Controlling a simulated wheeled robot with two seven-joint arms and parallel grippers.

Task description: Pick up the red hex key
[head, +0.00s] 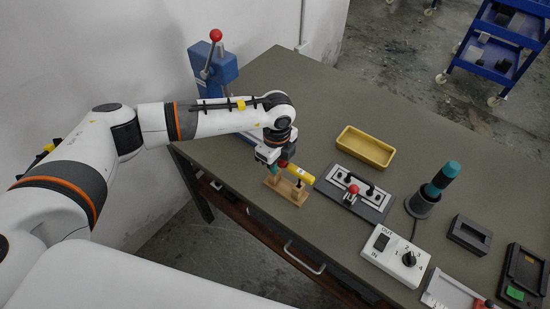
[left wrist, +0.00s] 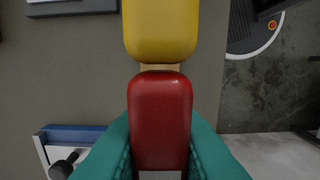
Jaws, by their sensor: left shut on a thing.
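The red hex key (left wrist: 160,110) shows as a red handle between the teal fingers of my left gripper (head: 277,168) in the left wrist view. The fingers are shut on this handle from both sides. In the head view only a little of the red shows at the fingers. A yellow handle (head: 300,174) is right beside it; it also shows large in the left wrist view (left wrist: 160,30). Both are at a small wooden holder (head: 287,191) on the table. I cannot tell whether the red key is still seated in the holder. My right gripper is out of view.
A yellow tray (head: 365,148), a grey plate with a red-knobbed lever (head: 372,204), a teal-handled tool in a dark cup (head: 422,205) and a white switch box (head: 395,255) stand to the right. A blue lever press (head: 213,65) is at the back left. Bare table (head: 330,100) lies behind.

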